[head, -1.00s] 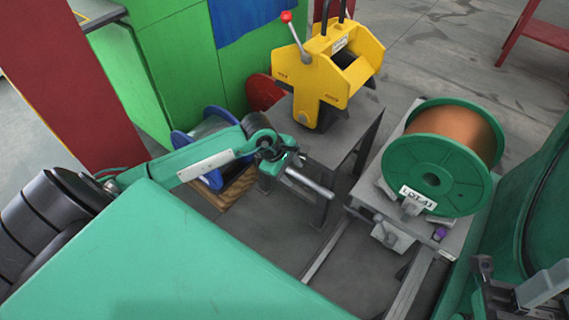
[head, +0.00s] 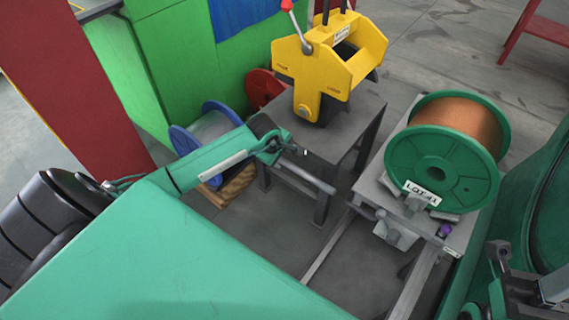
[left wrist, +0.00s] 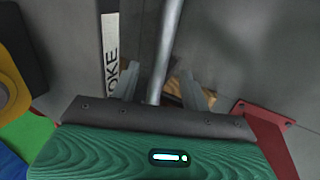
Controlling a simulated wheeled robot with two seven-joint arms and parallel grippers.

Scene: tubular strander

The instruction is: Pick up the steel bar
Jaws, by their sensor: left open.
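The steel bar (head: 308,177) is a grey rod near the middle of the head view. It slants down to the right from my left gripper, in front of the grey bench. My left gripper (head: 293,153) is at the bar's upper left end. In the left wrist view the bar (left wrist: 166,50) runs upward from between the two open fingers (left wrist: 163,88), one on each side. I cannot tell whether the fingers touch it. The gripper's palm hides the bar's near end. A dark and pale fixture at the head view's bottom right may be my right gripper, but its jaws are unclear.
A yellow fixture (head: 307,72) with a red-knobbed lever stands on the grey bench (head: 352,127). A green spool of copper wire (head: 434,170) sits on a grey cart at right. A blue spool (head: 184,142) stands at left.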

